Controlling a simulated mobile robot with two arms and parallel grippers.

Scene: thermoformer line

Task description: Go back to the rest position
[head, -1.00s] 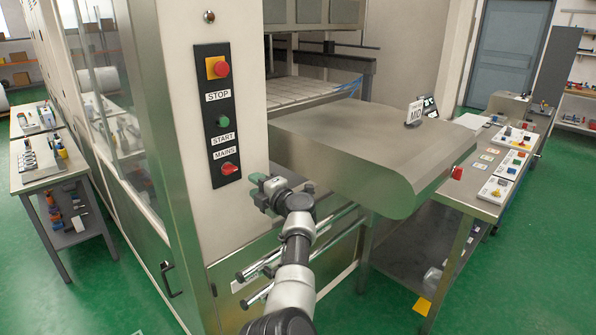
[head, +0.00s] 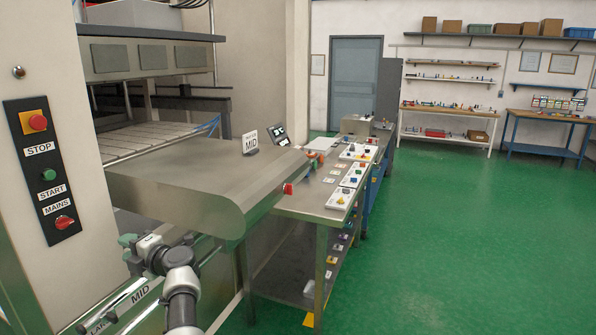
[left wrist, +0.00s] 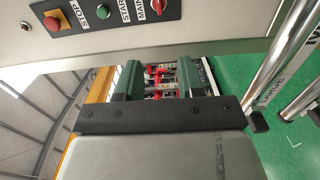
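My left gripper (head: 128,248) has green fingertips and stands low in the head view, right of the control panel (head: 60,195) and in front of the machine. In the left wrist view its two green fingers (left wrist: 156,80) are spread apart, with nothing held between them. The panel carries a red STOP button (head: 38,122), a green START button (head: 48,174) and a red MAINS knob (head: 64,222). In the left wrist view the panel (left wrist: 120,12) runs along the top, apart from the fingers. My right gripper is in neither view.
A rounded metal machine table (head: 190,180) juts out beyond my left gripper. A steel workbench (head: 300,203) with several small parts stands right of it. Metal rails (left wrist: 285,50) run beside the gripper. Shelves and a blue table (head: 540,118) line the back. The green floor (head: 470,240) at right is clear.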

